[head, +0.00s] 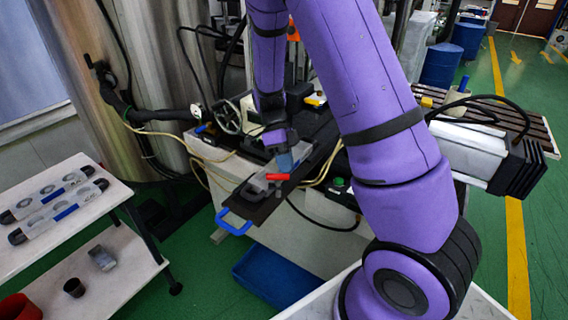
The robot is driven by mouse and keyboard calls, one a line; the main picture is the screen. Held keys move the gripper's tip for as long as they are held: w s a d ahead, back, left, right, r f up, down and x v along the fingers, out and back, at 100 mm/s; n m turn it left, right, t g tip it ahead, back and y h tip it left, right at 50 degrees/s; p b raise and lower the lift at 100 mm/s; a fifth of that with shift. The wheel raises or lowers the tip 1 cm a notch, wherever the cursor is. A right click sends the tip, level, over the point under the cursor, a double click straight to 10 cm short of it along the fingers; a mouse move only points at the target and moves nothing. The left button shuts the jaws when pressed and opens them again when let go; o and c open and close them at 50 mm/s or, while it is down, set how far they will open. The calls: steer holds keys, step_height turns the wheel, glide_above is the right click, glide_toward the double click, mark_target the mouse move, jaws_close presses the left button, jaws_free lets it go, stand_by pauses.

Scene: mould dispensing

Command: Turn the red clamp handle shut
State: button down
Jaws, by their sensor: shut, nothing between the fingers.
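The red clamp handle (278,177) lies roughly level across the near part of a grey block (259,184) on the dark plate of the machine. My gripper (284,165) points down right above the handle's right part, at or very close to it. I cannot tell whether the fingertips touch the handle. The gripper is shut with nothing held between its fingers. My purple arm hides part of the machine behind it.
A blue loop handle (233,226) sticks out at the plate's near end. A blue bin (272,277) stands on the floor below. A white shelf (22,256) with grey moulds stands at the left. Cables hang around the machine.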

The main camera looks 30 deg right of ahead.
steer(key=shift+s+d+m+y, duration=0.1)
steer(key=shift+s+m+y, duration=0.1)
steer(key=shift+m+y, duration=0.35)
steer(key=shift+s+m+y, duration=0.2)
steer(key=shift+m+y, duration=0.05)
steer(key=shift+m, duration=0.6)
stand_by(0.9)
